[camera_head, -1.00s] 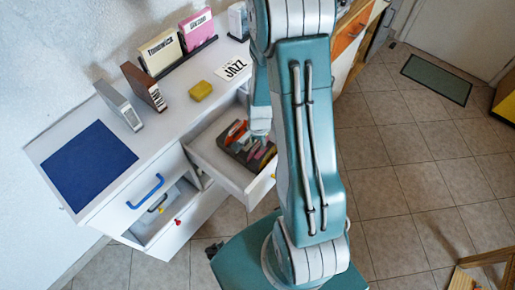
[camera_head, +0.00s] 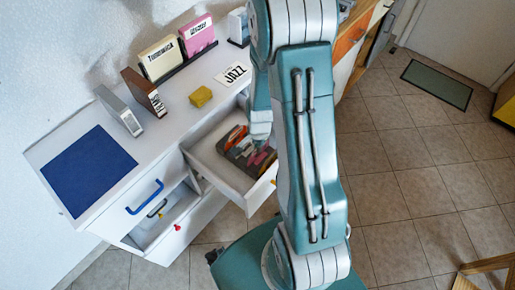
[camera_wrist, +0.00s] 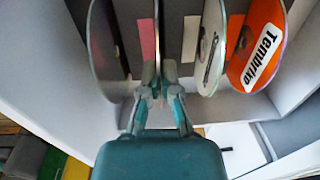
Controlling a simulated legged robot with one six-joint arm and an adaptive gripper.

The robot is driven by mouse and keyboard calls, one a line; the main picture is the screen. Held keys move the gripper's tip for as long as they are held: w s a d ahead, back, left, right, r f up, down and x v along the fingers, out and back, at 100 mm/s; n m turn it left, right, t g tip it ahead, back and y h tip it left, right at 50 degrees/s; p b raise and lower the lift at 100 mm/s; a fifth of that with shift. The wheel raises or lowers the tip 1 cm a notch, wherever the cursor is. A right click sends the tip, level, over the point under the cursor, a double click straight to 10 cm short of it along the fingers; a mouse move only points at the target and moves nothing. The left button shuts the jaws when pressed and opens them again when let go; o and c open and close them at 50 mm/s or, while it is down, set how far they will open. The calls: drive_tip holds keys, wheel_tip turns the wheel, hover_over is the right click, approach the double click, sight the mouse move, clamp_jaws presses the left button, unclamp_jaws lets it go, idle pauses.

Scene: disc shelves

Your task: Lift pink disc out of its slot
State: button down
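In the wrist view, several discs stand on edge in a dark rack (camera_wrist: 175,45). A thin disc (camera_wrist: 157,40), seen nearly edge-on beside a pink slot label (camera_wrist: 147,38), stands in the middle; its face is hidden, so its colour does not show clearly. My gripper (camera_wrist: 159,85) has one finger on each side of this disc's near edge, close together. I cannot tell whether both fingers press on it. In the head view, the rack (camera_head: 243,155) sits in the open drawer (camera_head: 212,160), and my arm partly covers it.
A silvery disc (camera_wrist: 105,45) stands on the left; a white disc (camera_wrist: 211,45) and an orange disc (camera_wrist: 258,45) stand on the right. The white cabinet top holds a yellow block (camera_head: 201,96), a JAZZ card (camera_head: 233,73), a blue mat (camera_head: 90,171) and upright cases.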

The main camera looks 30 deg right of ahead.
wheel_tip(320, 180, up, 9)
drive_tip(key=shift+a+r, duration=0.1)
drive_tip(key=shift+r, duration=0.05)
idle(0.4)
